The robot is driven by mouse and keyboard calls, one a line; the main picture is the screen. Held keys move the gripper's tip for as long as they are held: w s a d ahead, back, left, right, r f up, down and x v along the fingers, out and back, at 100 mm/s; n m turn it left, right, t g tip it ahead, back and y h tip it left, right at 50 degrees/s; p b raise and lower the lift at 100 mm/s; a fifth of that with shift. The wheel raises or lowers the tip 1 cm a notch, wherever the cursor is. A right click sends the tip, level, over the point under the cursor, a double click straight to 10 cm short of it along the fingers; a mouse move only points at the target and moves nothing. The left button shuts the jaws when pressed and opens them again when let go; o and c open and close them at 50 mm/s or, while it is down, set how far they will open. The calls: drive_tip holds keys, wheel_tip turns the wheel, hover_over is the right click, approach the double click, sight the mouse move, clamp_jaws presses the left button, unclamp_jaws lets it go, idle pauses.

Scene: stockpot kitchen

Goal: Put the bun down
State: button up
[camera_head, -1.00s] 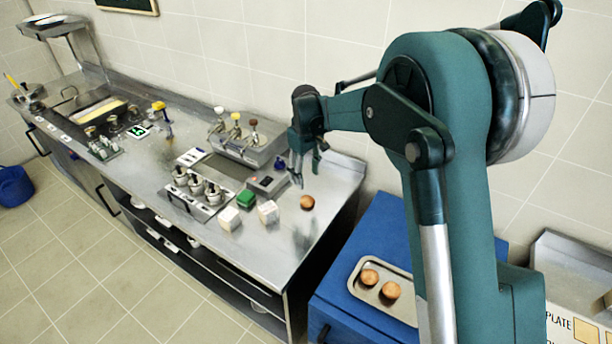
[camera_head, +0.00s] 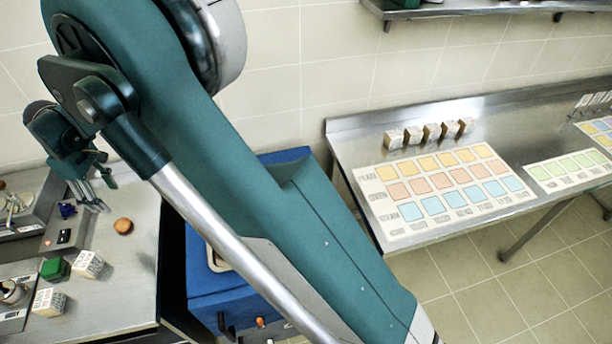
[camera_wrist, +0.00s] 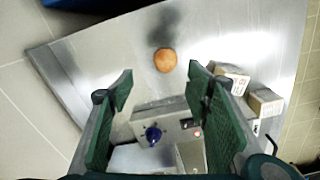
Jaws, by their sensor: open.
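A round brown bun (camera_head: 123,226) rests on the steel counter (camera_head: 125,262) near its right end. It also shows in the wrist view (camera_wrist: 165,60), beyond and between my spread fingers, touching neither. My gripper (camera_head: 93,197) is open and empty, to the left of the bun in the head view. In the wrist view its two green finger pads (camera_wrist: 160,105) stand wide apart.
White printed blocks (camera_head: 89,264) and a green block (camera_head: 55,268) stand near the bun. A grey device with a blue knob (camera_wrist: 153,134) lies below the fingers. A blue cabinet (camera_head: 205,292) is right of the counter. A table with a coloured grid sheet (camera_head: 440,190) stands further right.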

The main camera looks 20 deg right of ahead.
drive_tip(key=s+d+r+m+t, duration=0.1)
drive_tip(key=d+r+m, duration=0.1)
drive_tip(key=d+r, duration=0.75)
drive_tip(key=s+d+r+m+t+y, duration=0.15)
drive_tip(key=d+r, duration=0.25)
drive_tip(key=d, duration=1.1)
drive_tip(key=s+d+r+m+t, duration=0.1)
drive_tip(key=d+r+m, duration=0.35)
drive_tip(key=d, duration=0.75)
drive_tip(key=s+d+r+m+t, duration=0.1)
drive_tip(key=s+d+r, duration=0.1)
drive_tip(key=s+d, duration=0.5)
drive_tip(key=s+d+r+m, duration=0.2)
drive_tip(key=s+d, duration=0.2)
drive_tip(key=d, duration=0.7)
drive_tip(key=s+d+f+m+t+h, duration=0.1)
drive_tip(key=s+d+f, duration=0.4)
drive_tip(key=s+d, duration=0.6)
drive_tip(key=shift+s+d+f+m+t, duration=0.2)
drive_tip(key=shift+s+m+t, duration=0.55)
drive_tip(key=shift+m, duration=0.55)
drive_tip(key=shift+o, duration=0.5)
drive_tip(key=shift+w+a+h, duration=0.1)
drive_tip(key=shift+a+h, duration=0.05)
drive_tip(key=shift+h, duration=0.1)
